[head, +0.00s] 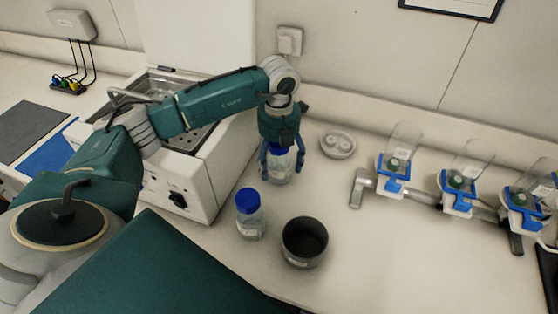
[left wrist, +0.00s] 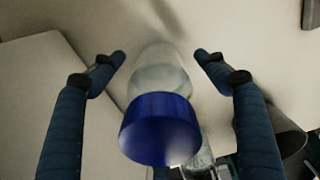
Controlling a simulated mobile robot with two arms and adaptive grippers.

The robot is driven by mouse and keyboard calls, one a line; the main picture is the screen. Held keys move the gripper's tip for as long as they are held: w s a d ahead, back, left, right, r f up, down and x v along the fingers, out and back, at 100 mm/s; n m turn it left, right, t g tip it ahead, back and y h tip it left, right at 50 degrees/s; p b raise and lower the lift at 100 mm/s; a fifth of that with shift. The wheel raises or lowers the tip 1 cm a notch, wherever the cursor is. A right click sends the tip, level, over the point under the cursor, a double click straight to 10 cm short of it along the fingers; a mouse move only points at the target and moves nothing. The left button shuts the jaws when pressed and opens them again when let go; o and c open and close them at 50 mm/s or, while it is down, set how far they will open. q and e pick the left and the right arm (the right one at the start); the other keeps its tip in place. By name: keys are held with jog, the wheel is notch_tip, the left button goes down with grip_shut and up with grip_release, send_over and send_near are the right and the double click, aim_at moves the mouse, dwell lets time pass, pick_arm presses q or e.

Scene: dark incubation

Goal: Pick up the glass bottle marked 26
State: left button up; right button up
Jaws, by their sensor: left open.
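A clear glass bottle with a blue cap (head: 279,177) stands on the bench beside the white bath. My left gripper (head: 282,174) points down over it, open, with one finger on each side. In the left wrist view the bottle's blue cap (left wrist: 160,128) lies between the two spread fingers (left wrist: 160,57), with gaps on both sides. A second clear bottle with a blue cap (head: 249,214) stands nearer to me, apart from the gripper. Both have pale labels, but I cannot read a number on either. My right gripper is not in view.
A dark open cup (head: 305,242) stands right of the nearer bottle. The white bath (head: 190,185) is close on the left of the gripper. A small white dish (head: 338,144) lies behind right. Clamped clear vessels on a rail (head: 425,196) stand at right. Bench between is clear.

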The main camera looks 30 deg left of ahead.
pick_arm(q)
jog(key=c, duration=1.5)
jog(key=shift+w, duration=0.1)
jog(key=shift+c, duration=0.7)
jog(key=shift+r, duration=0.2)
